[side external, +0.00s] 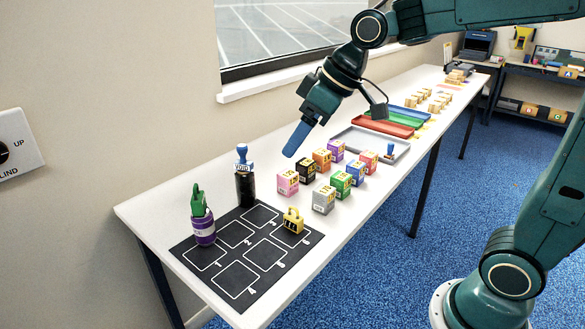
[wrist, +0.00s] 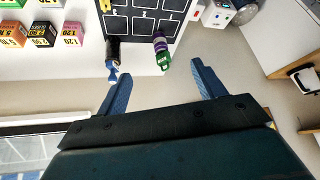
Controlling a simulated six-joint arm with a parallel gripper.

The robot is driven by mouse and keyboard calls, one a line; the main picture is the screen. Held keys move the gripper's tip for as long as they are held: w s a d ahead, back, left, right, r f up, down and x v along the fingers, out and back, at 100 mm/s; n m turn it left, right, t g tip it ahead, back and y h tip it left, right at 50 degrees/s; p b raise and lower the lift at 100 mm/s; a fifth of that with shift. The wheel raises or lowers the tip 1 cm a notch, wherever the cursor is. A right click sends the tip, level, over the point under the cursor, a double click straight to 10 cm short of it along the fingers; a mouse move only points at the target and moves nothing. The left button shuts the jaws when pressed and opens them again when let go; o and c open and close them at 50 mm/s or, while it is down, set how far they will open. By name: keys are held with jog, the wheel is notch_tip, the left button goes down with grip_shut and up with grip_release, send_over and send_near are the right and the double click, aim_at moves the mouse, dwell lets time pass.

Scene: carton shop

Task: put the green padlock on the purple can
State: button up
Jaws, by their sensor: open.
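The green padlock (side external: 198,203) stands on top of the purple can (side external: 203,231), at the left end of the table on the edge of the black mat. In the wrist view the padlock (wrist: 164,61) shows at the end of the can (wrist: 159,42), beyond and between my fingers. My gripper (side external: 297,140) is open and empty. It hangs above the table, well to the right of the can and higher, touching nothing.
A black can (side external: 245,190) with a blue stamp (side external: 243,157) on it stands right of the purple can. A yellow padlock (side external: 293,220) sits on the numbered mat (side external: 236,263). Several coloured price boxes (side external: 342,183) and trays (side external: 384,127) lie further right. The wall is behind.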

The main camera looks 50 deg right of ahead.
jog(key=s+d+f+m+h, duration=0.1)
jog(key=s+d+m, duration=0.1)
jog(key=s, duration=0.7)
jog(key=s+d+f+m+h, duration=0.1)
jog(key=s+d+f+m, duration=0.1)
jog(key=s, duration=0.8)
jog(key=shift+s+d+f+m+h, duration=0.2)
jog(key=shift+d+m+h, duration=0.1)
jog(key=shift+d, duration=0.1)
